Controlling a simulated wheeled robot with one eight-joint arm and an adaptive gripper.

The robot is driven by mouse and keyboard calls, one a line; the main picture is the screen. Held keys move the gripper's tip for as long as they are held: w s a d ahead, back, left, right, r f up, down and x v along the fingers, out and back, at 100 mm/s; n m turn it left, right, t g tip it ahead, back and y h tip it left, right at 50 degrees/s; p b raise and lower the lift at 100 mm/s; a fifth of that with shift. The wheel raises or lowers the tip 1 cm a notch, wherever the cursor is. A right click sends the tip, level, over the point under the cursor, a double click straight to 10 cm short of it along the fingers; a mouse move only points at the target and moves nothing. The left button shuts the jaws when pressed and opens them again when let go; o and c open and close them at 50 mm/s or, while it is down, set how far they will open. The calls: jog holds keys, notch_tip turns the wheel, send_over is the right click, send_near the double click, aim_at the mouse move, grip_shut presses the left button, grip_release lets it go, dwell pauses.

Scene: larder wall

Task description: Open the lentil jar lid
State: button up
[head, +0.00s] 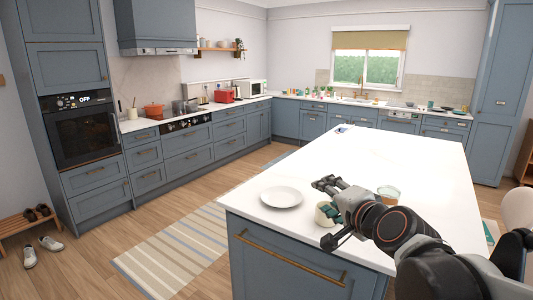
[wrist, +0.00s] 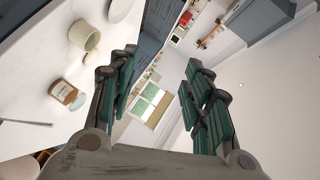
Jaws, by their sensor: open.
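A small glass jar (wrist: 64,91) with orange-brown contents and a pale label stands on the white counter at the left of the wrist view. I take it for the lentil jar; its lid is too small to make out clearly. In the head view a jar (head: 388,191) shows just behind my arm, partly hidden by it. My gripper (head: 327,212) is open and empty above the island's near end. In the wrist view its fingers (wrist: 158,88) are spread wide, with only the far room between them. The jar lies outside the fingers, to their left.
A cream mug (wrist: 84,36) stands near the jar, partly hidden by my gripper in the head view (head: 323,214). A white plate (head: 281,197) lies left of my gripper. A thin utensil (wrist: 26,122) lies beyond the jar. The island top (head: 415,158) is largely clear farther back.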

jog(key=s+f+n+g, duration=0.4)
jog(key=s+f+n, duration=0.3)
jog(key=s, duration=0.4)
jog(key=shift+s+d+f+h, duration=0.2)
jog(key=shift+d+f+h, duration=0.05)
jog(key=shift+d+h, duration=0.15)
jog(key=s+d+f+n+g, duration=0.1)
jog(key=s+f, duration=0.1)
jog(key=s, duration=0.1)
jog(key=s+d+f+n+g+h, duration=0.1)
jog(key=s+n, duration=0.1)
jog(key=s, duration=0.1)
jog(key=s+d+f+n+g+h, duration=0.1)
jog(key=s+d+f, duration=0.1)
jog(key=s, duration=0.1)
jog(key=shift+s+d+f, duration=0.1)
jog(key=shift+s+f, duration=0.05)
jog(key=shift+f, duration=0.2)
jog(key=shift+c, duration=0.8)
jog(key=shift+s+d+f+n+h, duration=0.15)
jog(key=shift+s+d+n+h, duration=0.05)
jog(key=shift+s+n+h, duration=0.1)
jog(key=c, duration=0.4)
jog(key=shift+g, duration=0.3)
grip_shut()
